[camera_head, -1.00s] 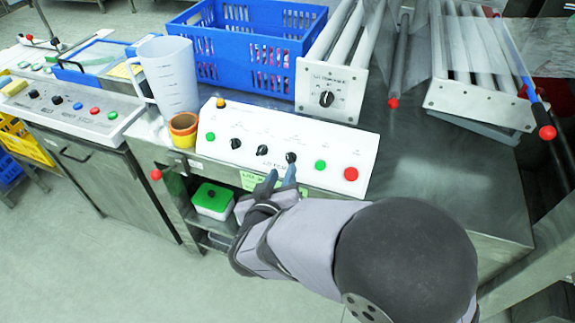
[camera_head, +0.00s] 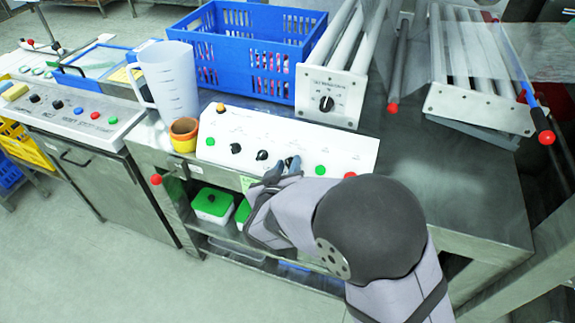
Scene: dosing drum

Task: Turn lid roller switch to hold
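A sloped white control panel (camera_head: 250,128) on the steel bench carries three black knobs between coloured buttons. The left knob (camera_head: 236,148) and the middle knob (camera_head: 262,155) are clear. The right knob (camera_head: 289,160) is mostly hidden by my gripper (camera_head: 282,169). My gripper's blue-grey fingers are spread apart, with the right finger over that knob; contact cannot be told. Another black rotary switch (camera_head: 326,104) sits on the white end plate of a roller unit behind. The labels are too small to read, so which one is the lid roller switch is unclear.
An orange-yellow cup (camera_head: 184,136) and a clear jug (camera_head: 169,80) stand left of the panel. A blue crate (camera_head: 240,45) is behind. The bench right of the panel is clear.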

